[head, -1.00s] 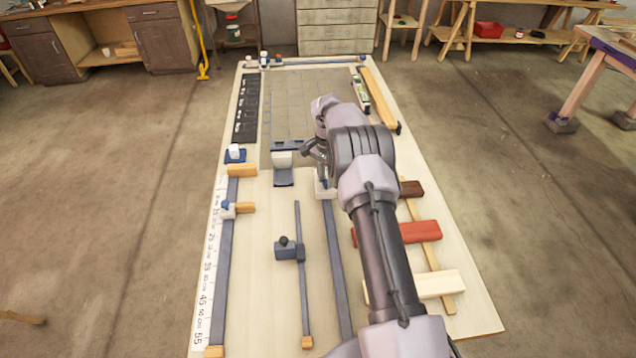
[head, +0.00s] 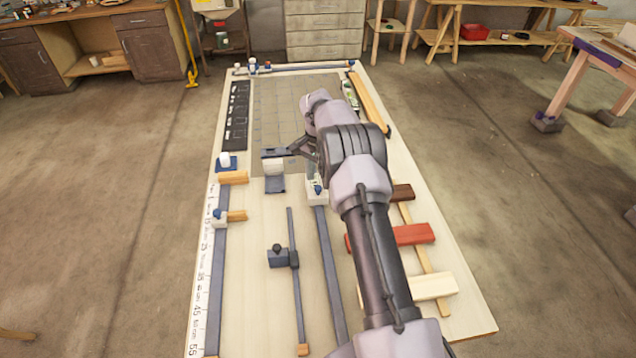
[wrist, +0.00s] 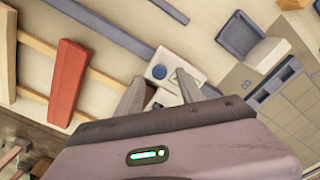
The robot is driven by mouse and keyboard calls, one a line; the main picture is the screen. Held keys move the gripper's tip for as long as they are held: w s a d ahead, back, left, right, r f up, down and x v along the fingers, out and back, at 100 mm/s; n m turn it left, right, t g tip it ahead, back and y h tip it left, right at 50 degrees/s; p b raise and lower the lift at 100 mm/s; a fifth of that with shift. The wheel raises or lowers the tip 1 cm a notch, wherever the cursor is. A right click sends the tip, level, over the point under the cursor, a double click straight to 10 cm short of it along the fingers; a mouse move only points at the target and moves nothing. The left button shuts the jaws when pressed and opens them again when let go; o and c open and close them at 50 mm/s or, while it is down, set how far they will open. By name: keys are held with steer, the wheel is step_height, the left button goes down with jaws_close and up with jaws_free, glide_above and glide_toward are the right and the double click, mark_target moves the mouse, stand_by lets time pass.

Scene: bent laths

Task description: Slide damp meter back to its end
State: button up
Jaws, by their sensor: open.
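The thing I take for the damp meter (head: 317,191) is a small white block with a blue knob. It sits at the far end of a long blue-grey rail (head: 331,270). In the wrist view the meter (wrist: 162,71) lies just beyond my fingertips, with part of it hidden by them. The rail (wrist: 100,25) runs from it to the upper left. My gripper (wrist: 158,84) is open, its two fingers apart. In the head view my gripper (head: 310,152) is above and beyond the meter, partly hidden by my arm. I cannot tell whether a finger touches the meter.
A white block on a blue holder (head: 274,168) stands left of my gripper. A shorter rail with a dark slider (head: 279,257) lies nearer. A red block (head: 405,236) and a cream block (head: 422,286) lie right of my arm. A grey tiled panel (head: 275,110) is beyond.

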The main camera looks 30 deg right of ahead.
step_height(320, 180, up, 14)
steer(key=p, duration=0.2)
steer(key=shift+r+p, duration=0.2)
steer(key=shift+p, duration=0.2)
steer(key=shift+c, duration=0.3)
